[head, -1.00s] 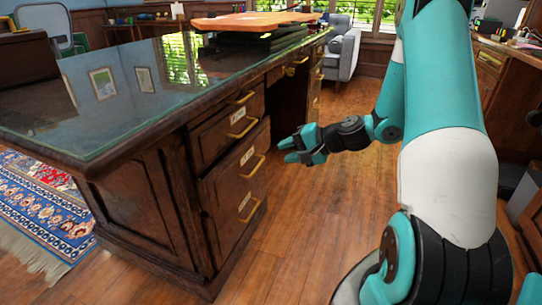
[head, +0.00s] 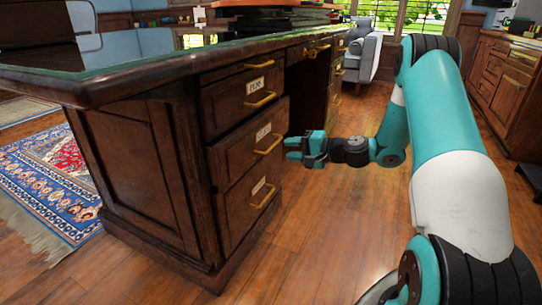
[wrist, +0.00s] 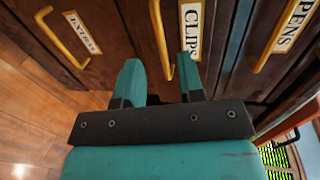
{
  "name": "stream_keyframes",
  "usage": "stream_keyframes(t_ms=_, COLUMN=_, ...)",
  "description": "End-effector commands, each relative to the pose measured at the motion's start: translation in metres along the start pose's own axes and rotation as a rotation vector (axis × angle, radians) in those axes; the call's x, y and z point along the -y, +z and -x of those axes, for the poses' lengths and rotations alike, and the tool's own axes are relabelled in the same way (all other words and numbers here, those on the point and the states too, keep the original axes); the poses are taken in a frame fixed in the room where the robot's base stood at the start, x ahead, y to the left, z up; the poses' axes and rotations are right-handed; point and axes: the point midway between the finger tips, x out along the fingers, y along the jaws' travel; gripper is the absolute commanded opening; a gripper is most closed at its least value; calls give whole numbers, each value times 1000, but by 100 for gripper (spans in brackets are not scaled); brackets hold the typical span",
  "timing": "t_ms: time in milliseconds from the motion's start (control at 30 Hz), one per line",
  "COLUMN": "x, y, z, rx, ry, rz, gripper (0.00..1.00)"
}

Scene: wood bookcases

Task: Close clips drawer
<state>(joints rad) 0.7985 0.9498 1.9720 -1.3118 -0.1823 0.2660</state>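The clips drawer (head: 243,150) is the middle one in the desk's near stack, below the pens drawer (head: 232,107) and above the extras drawer (head: 239,208). Its front seems to stand slightly proud of the pens drawer; how far is hard to tell. Its brass handle (head: 269,145) also shows in the wrist view (wrist: 162,35), beside the CLIPS label (wrist: 193,28). My gripper (head: 291,149) is at this drawer front. In the wrist view my fingers (wrist: 160,75) are apart, with the handle appearing between them; contact cannot be told.
The wooden desk (head: 140,165) has a glass top and a thick overhanging edge above the drawers. Wood floor (head: 330,240) is clear to the right of the desk. A patterned rug (head: 55,185) lies at left, a grey armchair (head: 365,55) at the back, and another cabinet (head: 505,75) at right.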

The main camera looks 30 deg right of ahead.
Motion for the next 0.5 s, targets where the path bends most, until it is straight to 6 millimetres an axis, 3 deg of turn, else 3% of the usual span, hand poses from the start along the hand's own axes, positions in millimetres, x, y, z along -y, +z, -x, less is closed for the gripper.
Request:
stream_keyframes(t_ms=33, x=-4, y=1, z=-14, rx=4, ry=0, rz=5, gripper=35)
stream_keyframes(t_ms=200, x=-3, y=1, z=-46, rx=2, ry=-1, rz=4, gripper=35)
stream_keyframes(t_ms=500, x=0, y=0, z=-72, rx=-1, ry=0, rz=1, gripper=35)
